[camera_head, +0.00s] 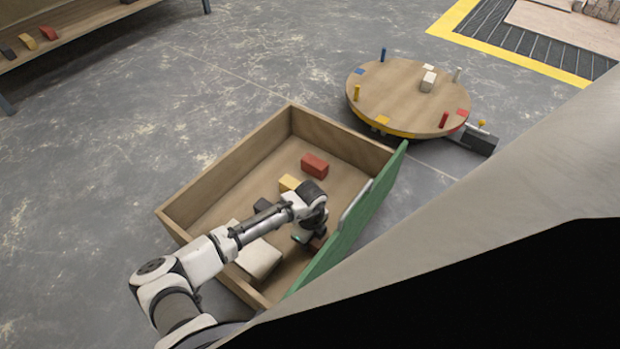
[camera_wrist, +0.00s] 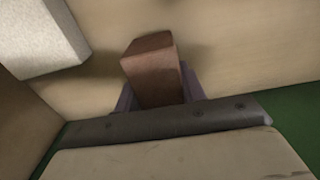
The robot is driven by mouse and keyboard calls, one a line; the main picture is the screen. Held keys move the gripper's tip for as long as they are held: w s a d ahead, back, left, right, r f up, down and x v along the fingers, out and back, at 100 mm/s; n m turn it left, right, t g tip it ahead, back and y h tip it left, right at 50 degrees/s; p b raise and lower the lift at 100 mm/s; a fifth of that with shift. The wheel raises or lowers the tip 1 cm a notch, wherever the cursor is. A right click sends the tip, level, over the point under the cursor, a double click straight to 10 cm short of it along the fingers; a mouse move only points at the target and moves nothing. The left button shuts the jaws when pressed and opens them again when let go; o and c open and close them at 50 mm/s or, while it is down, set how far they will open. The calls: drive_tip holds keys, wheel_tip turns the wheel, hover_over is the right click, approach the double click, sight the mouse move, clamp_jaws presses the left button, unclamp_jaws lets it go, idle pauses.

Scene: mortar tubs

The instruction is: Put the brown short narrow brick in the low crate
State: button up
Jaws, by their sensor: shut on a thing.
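A brown brick (camera_wrist: 152,72) stands out between the fingers of my gripper (camera_wrist: 158,92) in the wrist view. My gripper is shut on it. In the head view my gripper (camera_head: 305,236) is down inside the low wooden crate (camera_head: 235,160), near its green front wall (camera_head: 350,225). Part of the brown brick (camera_head: 317,244) shows beside the fingers there; my wrist hides the rest. I cannot tell whether the brick touches the crate floor.
A red brick (camera_head: 314,165), a yellow brick (camera_head: 290,183), a dark brick (camera_head: 263,205) and a large pale block (camera_head: 259,259) lie in the crate. The pale block also shows in the wrist view (camera_wrist: 40,38). A round wooden turntable (camera_head: 400,100) stands behind, and a shelf (camera_head: 85,27) at upper left.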

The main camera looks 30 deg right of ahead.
drive_tip(key=shift+f, duration=0.5)
drive_tip(key=o, duration=1.4)
drive_tip(key=shift+c, duration=0.2)
drive_tip(key=shift+r, duration=0.15)
wheel_tip(320, 180, up, 14)
drive_tip(key=p, duration=0.4)
drive_tip(key=shift+p, duration=0.3)
